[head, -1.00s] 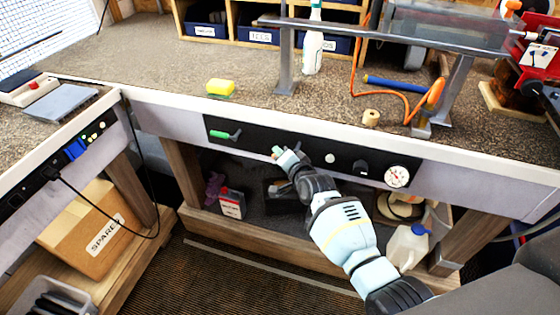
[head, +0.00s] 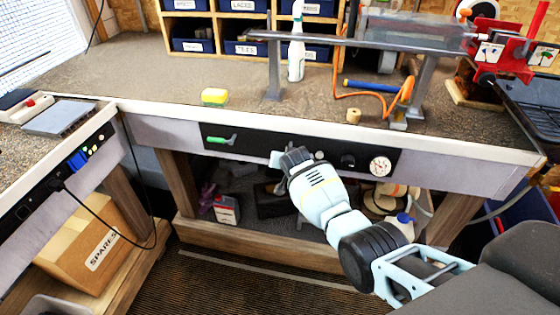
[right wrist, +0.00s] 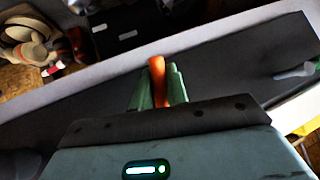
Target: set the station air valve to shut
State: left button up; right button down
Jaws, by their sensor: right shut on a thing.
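A black panel (head: 255,146) runs along the bench's front edge. A lever with a green grip (head: 220,139) sits at its left end and points sideways; in the right wrist view its pale arm (right wrist: 294,73) shows at the right edge. My right gripper (head: 276,158) is at the panel, right of that lever. In the right wrist view, my right gripper (right wrist: 158,88) has its green fingers shut on an orange lever (right wrist: 157,72), which stands out between them. The wrist hides this lever in the head view. No valve label is readable. My left gripper is not in view.
Right of my gripper, the panel carries a dark knob (head: 348,161) and a round white gauge (head: 380,166). A yellow sponge (head: 214,96), a spray bottle (head: 297,45) and an orange hose (head: 400,95) are on the bench above. A white jug (head: 404,222) stands below.

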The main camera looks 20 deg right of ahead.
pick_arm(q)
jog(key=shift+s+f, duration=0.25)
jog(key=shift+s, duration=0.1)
pick_arm(e)
jog(key=shift+s+d+n+g+h, duration=0.3)
jog(key=shift+d+n+g+h, duration=0.2)
jog(key=shift+g+h, duration=0.3)
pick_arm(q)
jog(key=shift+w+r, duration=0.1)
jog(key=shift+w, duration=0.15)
pick_arm(e)
jog(key=c, duration=1.4)
grip_release()
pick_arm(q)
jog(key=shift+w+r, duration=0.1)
pick_arm(e)
jog(key=shift+s, duration=0.1)
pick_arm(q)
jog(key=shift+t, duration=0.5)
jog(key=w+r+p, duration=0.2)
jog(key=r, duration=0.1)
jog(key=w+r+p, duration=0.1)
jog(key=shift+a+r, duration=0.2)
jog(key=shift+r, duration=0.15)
pick_arm(e)
jog(key=v, duration=0.7)
jog(key=shift+s+a+r, duration=0.1)
jog(key=shift+s+r, duration=0.1)
jog(key=shift+s, duration=0.05)
